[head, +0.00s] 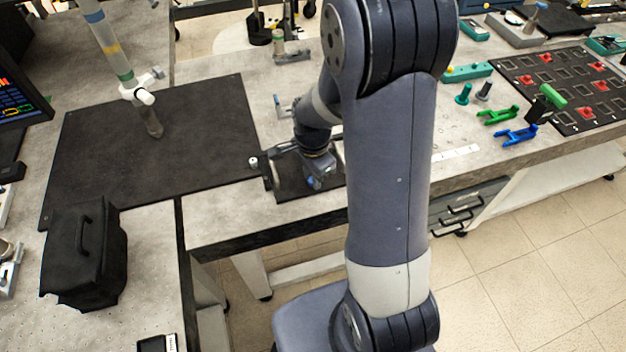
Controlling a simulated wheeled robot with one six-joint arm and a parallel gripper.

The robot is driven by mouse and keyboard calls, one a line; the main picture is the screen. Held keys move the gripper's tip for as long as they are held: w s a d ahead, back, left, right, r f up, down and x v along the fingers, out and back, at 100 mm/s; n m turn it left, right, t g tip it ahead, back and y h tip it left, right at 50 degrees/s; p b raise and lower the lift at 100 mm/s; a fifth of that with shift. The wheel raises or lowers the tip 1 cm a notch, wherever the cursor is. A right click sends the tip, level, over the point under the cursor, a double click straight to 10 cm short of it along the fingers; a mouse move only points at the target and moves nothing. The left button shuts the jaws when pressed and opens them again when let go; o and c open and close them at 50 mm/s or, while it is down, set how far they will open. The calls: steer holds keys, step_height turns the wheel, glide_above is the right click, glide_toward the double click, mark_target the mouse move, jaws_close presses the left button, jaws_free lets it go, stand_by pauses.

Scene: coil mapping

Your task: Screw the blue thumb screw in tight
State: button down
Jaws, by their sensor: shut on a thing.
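My gripper (316,184) points down over a small dark fixture plate (290,186) near the front edge of the grey table. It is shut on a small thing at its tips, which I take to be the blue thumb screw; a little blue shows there. The screw is mostly hidden by the jaws, and its thread and hole cannot be seen. I cannot tell how deep it sits.
A black upright block (268,172) with a white knob (253,161) stands left of my gripper. A black mat (190,140) lies further left. Green (498,115) and blue (516,135) brackets and a dark board (570,85) lie at right. My arm hides the table's middle.

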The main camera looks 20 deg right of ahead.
steer(key=m, duration=0.3)
steer(key=shift+s+f, duration=0.1)
steer(key=shift+f, duration=0.1)
steer(key=c, duration=1.1)
jaws_free()
steer(key=shift+c, duration=0.2)
steer(key=shift+r, duration=0.1)
step_height(320, 180, up, 11)
steer(key=shift+f, duration=0.2)
